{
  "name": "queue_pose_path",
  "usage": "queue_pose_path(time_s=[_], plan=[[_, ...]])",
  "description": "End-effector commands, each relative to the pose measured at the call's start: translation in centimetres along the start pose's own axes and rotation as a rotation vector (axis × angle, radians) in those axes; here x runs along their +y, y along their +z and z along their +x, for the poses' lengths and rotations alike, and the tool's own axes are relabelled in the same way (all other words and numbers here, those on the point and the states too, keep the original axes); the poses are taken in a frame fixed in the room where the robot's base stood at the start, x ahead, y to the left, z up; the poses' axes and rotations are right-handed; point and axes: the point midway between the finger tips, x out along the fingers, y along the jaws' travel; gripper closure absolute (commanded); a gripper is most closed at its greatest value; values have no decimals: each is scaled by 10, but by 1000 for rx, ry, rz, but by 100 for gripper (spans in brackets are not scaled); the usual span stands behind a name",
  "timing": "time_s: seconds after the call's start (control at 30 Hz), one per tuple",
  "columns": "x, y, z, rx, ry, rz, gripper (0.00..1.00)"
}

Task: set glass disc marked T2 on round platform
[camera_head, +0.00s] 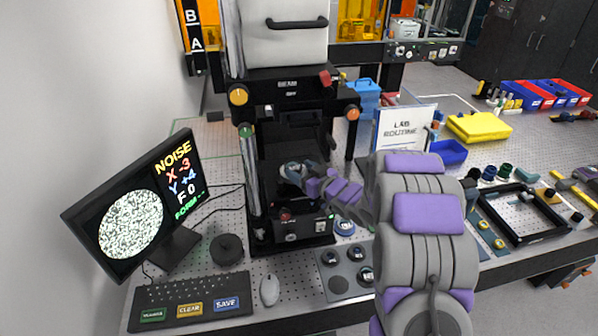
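My arm reaches in from the lower right, and my gripper (305,176) is inside the open bay of the black interferometer (290,133). A small round grey piece (291,168) shows at the fingertips, low in the bay. I cannot tell whether it is a glass disc, the round platform or one on the other. The fingers are too small and too covered by my wrist to show whether they are open or shut. No T2 mark is readable. A grey holder (338,285) with round places and several dark-rimmed discs stands in front of the interferometer, partly hidden by my arm.
A monitor (135,205) at left reads NOISE, X -3, Y +4, F 0. A keyboard (190,300), a mouse (270,290) and a black round knob (227,248) lie in front.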

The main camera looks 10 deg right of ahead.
Motion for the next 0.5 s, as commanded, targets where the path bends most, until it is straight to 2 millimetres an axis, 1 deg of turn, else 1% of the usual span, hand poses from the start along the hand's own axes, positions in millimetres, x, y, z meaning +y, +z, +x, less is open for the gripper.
queue_pose_path(time_s=[0.03,0.13,0.5], plan=[[-1,1,0,-2,1,0,27],[-4,0,2,-3,1,-2,18],[-6,0,3,-3,-1,-4,18]])
